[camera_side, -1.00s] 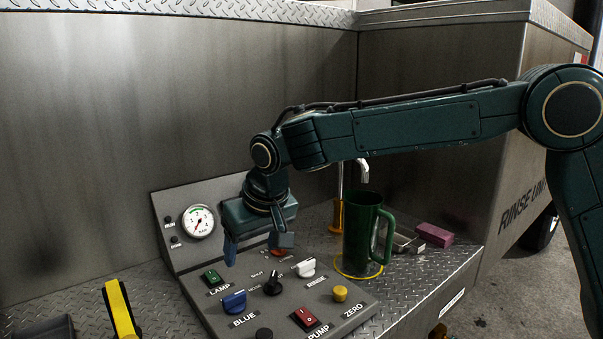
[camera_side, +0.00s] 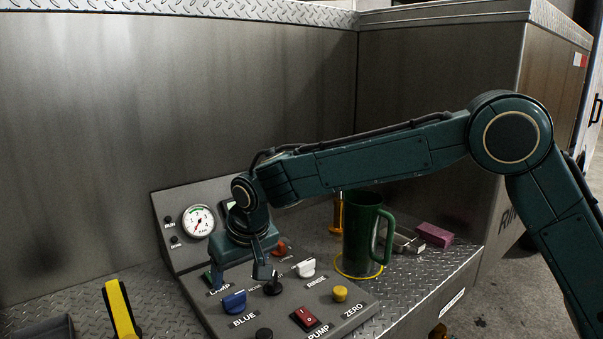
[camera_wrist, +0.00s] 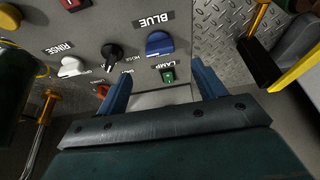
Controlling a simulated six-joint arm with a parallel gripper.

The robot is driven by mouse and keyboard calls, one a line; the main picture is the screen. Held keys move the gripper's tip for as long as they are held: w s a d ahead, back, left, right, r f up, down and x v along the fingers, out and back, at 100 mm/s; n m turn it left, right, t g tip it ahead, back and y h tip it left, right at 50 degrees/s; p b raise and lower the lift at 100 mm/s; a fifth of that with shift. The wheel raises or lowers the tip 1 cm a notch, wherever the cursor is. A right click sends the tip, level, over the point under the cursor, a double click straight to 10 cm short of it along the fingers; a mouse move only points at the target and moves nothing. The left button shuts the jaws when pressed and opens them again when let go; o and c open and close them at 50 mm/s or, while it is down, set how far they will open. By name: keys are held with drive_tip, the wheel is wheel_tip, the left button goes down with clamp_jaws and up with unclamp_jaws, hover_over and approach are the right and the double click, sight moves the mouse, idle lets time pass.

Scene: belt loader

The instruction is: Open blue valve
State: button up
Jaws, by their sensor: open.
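The blue valve knob (camera_side: 235,302) sits on the sloped grey control panel, above its BLUE label, near the panel's left side. It also shows in the wrist view (camera_wrist: 159,43), beyond the fingertips. My gripper (camera_side: 240,277) is open and empty, with its fingers pointing down just above the panel. It is a little behind the blue knob and apart from it. In the wrist view the two blue fingers (camera_wrist: 158,90) are spread on either side of the green LAMP switch (camera_wrist: 168,76). In the side view the left finger partly hides the LAMP switch.
Close by are a black selector knob (camera_side: 273,287), the white RINSE knob (camera_side: 304,267), an orange knob (camera_side: 280,247) and the red PUMP switch (camera_side: 305,319). A gauge (camera_side: 198,221) stands behind. A green mug (camera_side: 362,240) is to the right. A yellow handle (camera_side: 120,308) is at left.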

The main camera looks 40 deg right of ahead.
sight(234, 296)
drive_tip(key=x, duration=0.8)
drive_tip(key=shift+w+f, duration=0.15)
drive_tip(key=shift+f, duration=0.1)
drive_tip(key=c, duration=1)
